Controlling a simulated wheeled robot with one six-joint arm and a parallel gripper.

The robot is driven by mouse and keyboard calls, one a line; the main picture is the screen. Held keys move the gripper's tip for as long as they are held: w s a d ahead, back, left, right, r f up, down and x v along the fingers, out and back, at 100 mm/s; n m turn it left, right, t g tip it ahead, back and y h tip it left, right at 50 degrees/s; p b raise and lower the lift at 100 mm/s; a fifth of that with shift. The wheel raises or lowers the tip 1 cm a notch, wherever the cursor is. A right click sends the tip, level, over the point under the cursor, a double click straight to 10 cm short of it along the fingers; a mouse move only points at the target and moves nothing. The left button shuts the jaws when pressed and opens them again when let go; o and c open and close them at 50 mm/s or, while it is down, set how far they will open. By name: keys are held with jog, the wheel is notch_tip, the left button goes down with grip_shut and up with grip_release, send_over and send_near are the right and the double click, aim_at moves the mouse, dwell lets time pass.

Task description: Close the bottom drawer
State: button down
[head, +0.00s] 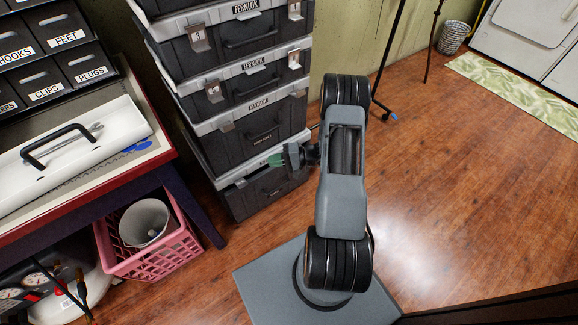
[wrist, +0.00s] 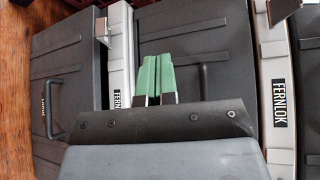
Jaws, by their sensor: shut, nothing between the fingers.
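The bottom drawer (head: 267,190) is the lowest dark grey unit of a tall stack with light grey rims, low on the floor. In the wrist view, which is turned sideways, its front (wrist: 65,75) with a dark handle fills the left part. I cannot tell how far it stands out from the stack. My gripper (head: 274,160) has green fingertips and is shut and empty, close to the stack's front near the bottom drawer's upper edge. In the wrist view my gripper (wrist: 155,75) covers part of the drawer above. Contact is unclear.
Upper drawers (head: 245,88) with metal latches rise above. At left stand a workbench (head: 160,160) and a pink crate (head: 150,255) holding a white bucket (head: 146,222). A thin dark stand (head: 385,60) is behind my arm. The wooden floor (head: 470,180) to the right is clear.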

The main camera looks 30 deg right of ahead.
jog(key=s+d+f+m+t+h, duration=0.2)
jog(key=d+f+m+t+h, duration=0.15)
jog(key=f, duration=0.35)
jog(key=s+d+f+m+t+h+p, duration=0.1)
jog(key=s+d+f+m+t+h, duration=0.1)
jog(key=d+f+m+t+h, duration=0.25)
jog(key=s+d+f+m+t+h, duration=0.1)
jog(key=s+d+f+t+h, duration=0.2)
jog(key=f, duration=0.5)
jog(key=shift+h, duration=0.5)
jog(key=w+b, duration=0.1)
jog(key=w, duration=0.3)
jog(key=w+b, duration=0.1)
jog(key=w, duration=0.4)
jog(key=w+a+b, duration=0.1)
jog(key=w, duration=0.4)
jog(key=shift+a+f, duration=0.1)
jog(key=shift+m, duration=0.3)
